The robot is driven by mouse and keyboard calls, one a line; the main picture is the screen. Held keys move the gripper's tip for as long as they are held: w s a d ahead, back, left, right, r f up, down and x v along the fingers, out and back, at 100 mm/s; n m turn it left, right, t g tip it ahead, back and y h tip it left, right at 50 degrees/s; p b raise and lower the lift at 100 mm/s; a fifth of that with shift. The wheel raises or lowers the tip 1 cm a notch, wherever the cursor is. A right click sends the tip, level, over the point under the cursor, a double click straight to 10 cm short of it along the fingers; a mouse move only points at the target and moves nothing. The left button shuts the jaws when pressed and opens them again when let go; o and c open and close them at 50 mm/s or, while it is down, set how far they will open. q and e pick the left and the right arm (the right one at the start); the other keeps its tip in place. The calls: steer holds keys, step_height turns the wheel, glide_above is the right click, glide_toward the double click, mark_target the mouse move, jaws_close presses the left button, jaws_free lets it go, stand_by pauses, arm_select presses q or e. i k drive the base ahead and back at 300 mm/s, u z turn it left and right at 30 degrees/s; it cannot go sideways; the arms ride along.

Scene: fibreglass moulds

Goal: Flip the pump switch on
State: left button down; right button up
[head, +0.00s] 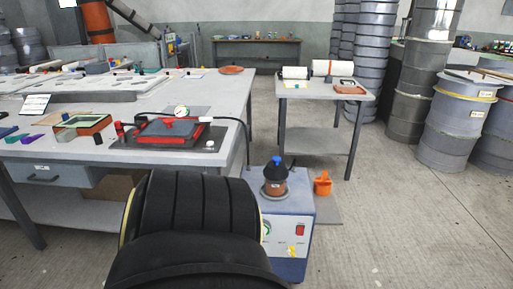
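The pump (275,221) is a grey-white box with a blue base on the floor, right of the front table. A red switch (300,230) sits on the right part of its front face. I cannot tell whether the switch is on or off. A small yellow mark (292,250) is below it, and a dial on the left of the face is partly covered. A brown canister with a black and blue top (274,180) stands on the pump. A black part of my arm covers the pump's lower left. Neither gripper shows.
The near table (215,147) holds a red and grey mould (168,130) with a gauge; a black hose runs from it toward the pump. An orange container (322,184) is right of the pump. A side table (315,93) and metal drums (445,130) stand behind. The right floor is clear.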

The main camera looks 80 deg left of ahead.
mark_target(300, 230)
steer(key=u, duration=1.4)
